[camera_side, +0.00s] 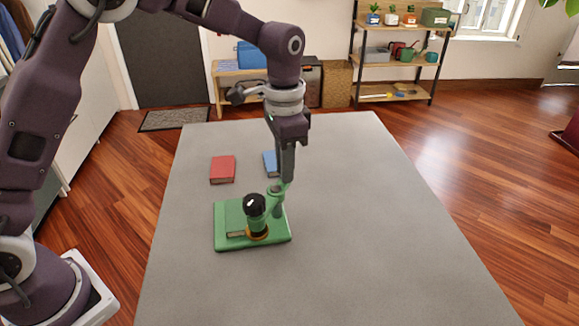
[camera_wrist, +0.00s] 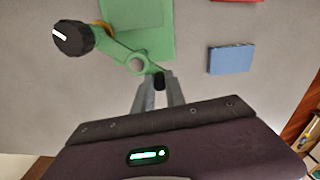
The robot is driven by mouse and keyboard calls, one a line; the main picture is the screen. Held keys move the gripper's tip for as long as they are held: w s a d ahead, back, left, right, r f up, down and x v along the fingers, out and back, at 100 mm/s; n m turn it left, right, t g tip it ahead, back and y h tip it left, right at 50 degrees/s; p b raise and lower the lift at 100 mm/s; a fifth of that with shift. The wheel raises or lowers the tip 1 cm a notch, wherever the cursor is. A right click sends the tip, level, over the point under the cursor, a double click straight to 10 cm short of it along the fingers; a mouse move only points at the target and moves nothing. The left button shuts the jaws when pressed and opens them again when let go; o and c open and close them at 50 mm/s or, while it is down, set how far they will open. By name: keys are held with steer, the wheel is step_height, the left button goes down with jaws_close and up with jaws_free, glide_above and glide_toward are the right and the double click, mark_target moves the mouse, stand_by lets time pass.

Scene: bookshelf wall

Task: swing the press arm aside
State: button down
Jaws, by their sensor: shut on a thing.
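The green press has a flat base (camera_side: 268,238) on the grey table. A green book (camera_side: 234,217) with pale page edges lies on the base. The green press arm (camera_side: 271,203) runs from a post (camera_side: 278,207) to a black knob (camera_side: 254,204) above a gold ring (camera_side: 258,235). The ring is beside or over the book's right part; I cannot tell if it touches. In the wrist view the press arm (camera_wrist: 115,48) slants to the knob (camera_wrist: 73,38) at upper left. My gripper (camera_side: 286,180) is shut on the press arm's end, at the pivot side away from the knob (camera_wrist: 158,82).
A red book (camera_side: 222,169) and a blue book (camera_side: 270,163) lie farther back on the table (camera_side: 350,230). The blue book is close to my gripper's left. The table's right side and front are clear. Shelves (camera_side: 398,60) stand far behind.

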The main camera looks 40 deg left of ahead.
steer(key=shift+s+a+n, duration=0.25)
steer(key=shift+a+n, duration=0.15)
steer(key=shift+n, duration=0.95)
steer(key=shift+s+a+n, duration=0.2)
steer(key=shift+a+n, duration=0.15)
steer(key=shift+n, duration=1.05)
steer(key=shift+s+a+n, duration=0.25)
steer(key=shift+a+n, duration=0.15)
steer(key=shift+n, duration=0.95)
steer(key=c, duration=1.4)
jaws_free()
steer(key=shift+o, duration=0.2)
